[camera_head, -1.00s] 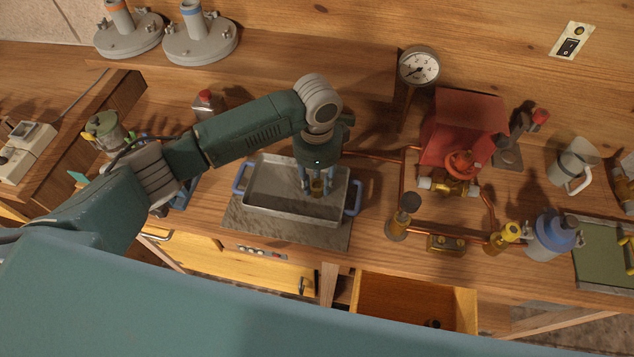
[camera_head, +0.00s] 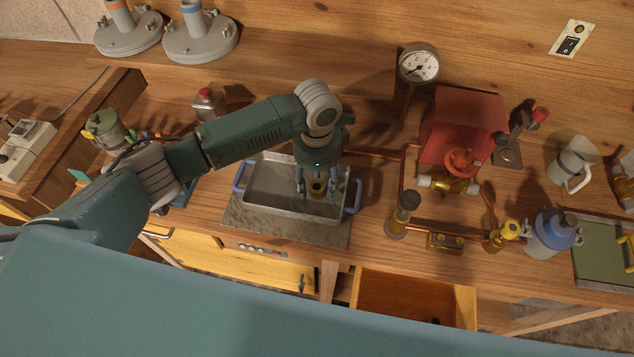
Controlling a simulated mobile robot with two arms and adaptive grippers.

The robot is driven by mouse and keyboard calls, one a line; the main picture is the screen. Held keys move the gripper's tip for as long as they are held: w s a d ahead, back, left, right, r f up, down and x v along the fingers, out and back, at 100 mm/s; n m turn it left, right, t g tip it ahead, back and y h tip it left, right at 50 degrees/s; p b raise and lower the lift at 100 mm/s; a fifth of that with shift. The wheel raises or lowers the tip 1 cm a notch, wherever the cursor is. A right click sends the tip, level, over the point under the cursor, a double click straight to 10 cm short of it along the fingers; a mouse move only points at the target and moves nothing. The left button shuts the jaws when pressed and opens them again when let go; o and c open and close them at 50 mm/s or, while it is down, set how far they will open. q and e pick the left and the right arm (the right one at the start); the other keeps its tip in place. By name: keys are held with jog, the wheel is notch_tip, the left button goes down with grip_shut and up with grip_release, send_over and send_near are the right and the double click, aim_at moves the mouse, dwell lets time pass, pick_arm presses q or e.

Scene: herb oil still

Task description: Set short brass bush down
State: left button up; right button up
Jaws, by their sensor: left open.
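The short brass bush (camera_head: 318,188) stands in the right part of a grey metal tray with blue handles (camera_head: 262,205). My left gripper (camera_head: 317,192) points down over the tray, its fingers open and apart on either side of the bush. I cannot tell whether a finger still touches it. My right gripper does not show.
The tray sits on a grey slab (camera_head: 285,233) on the wooden bench. To its right are copper pipes, a dark-capped post (camera_head: 398,222), a red box (camera_head: 462,125) and a pressure gauge (camera_head: 419,65). An open drawer (camera_head: 410,300) juts out in front.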

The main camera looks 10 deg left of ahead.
aim_at(317, 186)
pick_arm(q)
notch_tip(317, 186, up, 12)
jog(key=b, duration=0.1)
jog(key=shift+b, duration=0.35)
dwell(0.4)
